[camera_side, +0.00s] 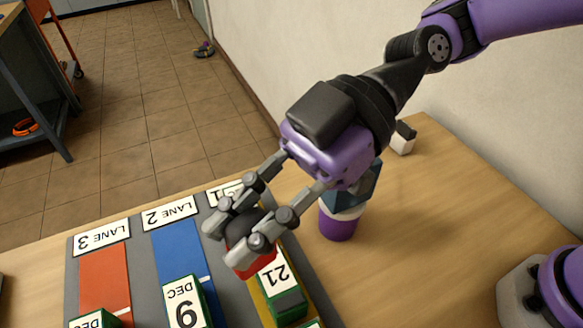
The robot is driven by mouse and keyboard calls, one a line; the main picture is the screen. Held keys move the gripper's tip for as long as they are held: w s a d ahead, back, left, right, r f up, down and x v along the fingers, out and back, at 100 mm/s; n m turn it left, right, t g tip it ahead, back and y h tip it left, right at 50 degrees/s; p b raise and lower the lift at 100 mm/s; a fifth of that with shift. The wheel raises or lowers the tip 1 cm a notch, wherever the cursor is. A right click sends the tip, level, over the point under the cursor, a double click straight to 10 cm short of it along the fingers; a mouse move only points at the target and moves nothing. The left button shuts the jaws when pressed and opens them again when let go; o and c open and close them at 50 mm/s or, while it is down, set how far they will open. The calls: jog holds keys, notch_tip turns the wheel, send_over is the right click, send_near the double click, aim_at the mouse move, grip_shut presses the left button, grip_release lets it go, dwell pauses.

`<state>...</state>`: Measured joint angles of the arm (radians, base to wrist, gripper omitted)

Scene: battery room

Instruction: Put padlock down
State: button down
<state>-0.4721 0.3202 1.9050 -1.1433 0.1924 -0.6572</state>
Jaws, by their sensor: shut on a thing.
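My gripper (238,240) is shut on a red and black thing, which I take to be the padlock (262,266). The fingers cover much of it. The gripper points down and to the left over the lane marked LANE 1. A green block with a white label reading 21 (285,303) lies just below the padlock in the picture, on a yellow lane. I cannot tell whether the padlock touches this block or hangs above it.
The grey lane board (141,250) also has a blue lane (180,247) and a red lane (103,275), each with a green, white-labelled block at its near part. A purple and white cup-like thing (338,226) stands right of the board.

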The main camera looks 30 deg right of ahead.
jog(key=s+d+n+g+h, duration=0.15)
jog(key=s+d, duration=0.25)
jog(key=d, duration=0.8)
jog(key=shift+s+a+f, duration=0.1)
jog(key=shift+a+f, duration=0.1)
jog(key=shift+f, duration=3.75)
jog(key=shift+a+f, duration=0.15)
jog(key=shift+f, duration=3.8)
jog(key=c, duration=0.8)
grip_release()
jog(key=shift+f, duration=0.1)
